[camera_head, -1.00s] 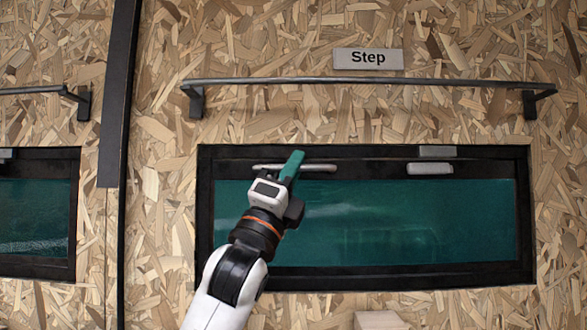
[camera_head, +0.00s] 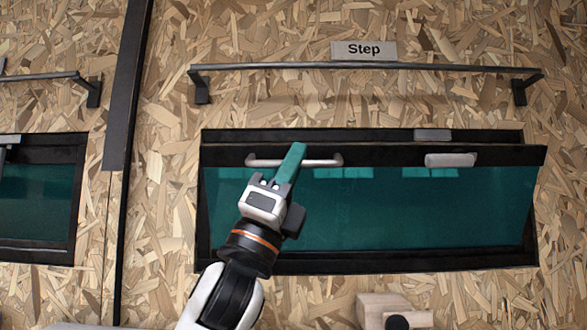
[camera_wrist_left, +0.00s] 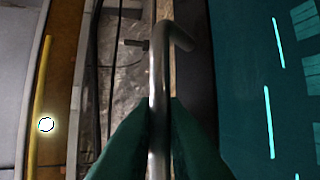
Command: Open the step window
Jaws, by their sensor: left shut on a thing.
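The step window (camera_head: 370,212) has a black frame and teal glass, below the "Step" sign (camera_head: 363,50). Its sash is tilted, with the top edge standing out from the fixed frame. My left gripper (camera_head: 291,160) is shut on the metal bar handle (camera_head: 324,162) at the top left of the sash. In the left wrist view the handle (camera_wrist_left: 159,75) runs between the two green fingers (camera_wrist_left: 160,145). A pale latch piece (camera_head: 450,160) sits on the top right of the sash. My right gripper is not in view.
A long metal rail (camera_head: 370,67) runs above the window. A black vertical post (camera_head: 130,90) stands to the left, with another window (camera_head: 40,195) beyond it. A light wooden block with a dark round part (camera_head: 385,308) shows below the window.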

